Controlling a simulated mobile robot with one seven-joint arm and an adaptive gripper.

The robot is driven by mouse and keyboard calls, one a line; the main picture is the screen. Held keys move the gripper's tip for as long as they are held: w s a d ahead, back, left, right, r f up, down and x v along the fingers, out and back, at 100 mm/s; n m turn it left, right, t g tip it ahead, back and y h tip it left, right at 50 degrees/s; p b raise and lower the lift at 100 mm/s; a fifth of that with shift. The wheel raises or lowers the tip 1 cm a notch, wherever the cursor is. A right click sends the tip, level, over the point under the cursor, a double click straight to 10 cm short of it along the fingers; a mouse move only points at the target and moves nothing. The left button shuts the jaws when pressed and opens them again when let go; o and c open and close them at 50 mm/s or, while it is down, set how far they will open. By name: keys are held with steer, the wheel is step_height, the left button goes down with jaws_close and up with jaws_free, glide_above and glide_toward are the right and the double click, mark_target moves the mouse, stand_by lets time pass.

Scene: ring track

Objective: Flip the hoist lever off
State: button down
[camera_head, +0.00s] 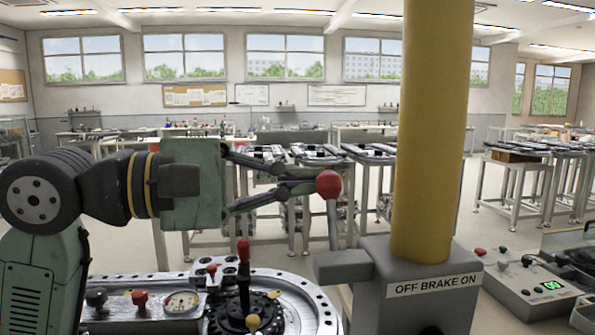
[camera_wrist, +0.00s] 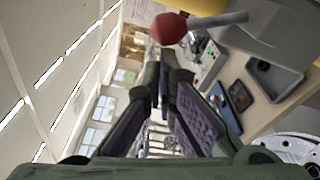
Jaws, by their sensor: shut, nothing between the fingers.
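A lever with a red ball knob (camera_head: 328,184) and a grey shaft (camera_head: 333,226) rises from a grey housing (camera_head: 425,262) at the foot of a yellow column. The housing's label reads "OFF BRAKE ON". The shaft is nearly upright, leaning slightly left in the head view. My gripper (camera_head: 311,184) comes from the left, shut and empty, its tips at the knob's left side. In the wrist view the knob (camera_wrist: 168,28) shows just beyond the gripper tips (camera_wrist: 163,66). I cannot tell whether they touch.
The yellow column (camera_head: 430,130) stands close to the right of the lever. Below my arm is a round metal machine (camera_head: 290,287) with a red-topped lever (camera_head: 243,250) and a gauge (camera_head: 181,302). A control box (camera_head: 525,285) stands at the right. Tables fill the background.

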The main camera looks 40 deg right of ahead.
steer(key=shift+s+a+r+m+b, duration=0.25)
steer(key=shift+s+r+m+b, duration=0.1)
steer(key=shift+m+b, duration=0.3)
stand_by(0.4)
steer(key=s+a+r+m+h+b, duration=0.1)
steer(key=s+a+r+m+b, duration=0.1)
steer(key=m, duration=0.7)
steer(key=shift+s+a+r+g+b, duration=0.35)
steer(key=shift+s+a+b, duration=0.4)
steer(key=shift+s+b, duration=0.85)
steer(key=shift+s+f, duration=0.1)
steer(key=shift+s, duration=0.25)
steer(key=shift+p, duration=0.3)
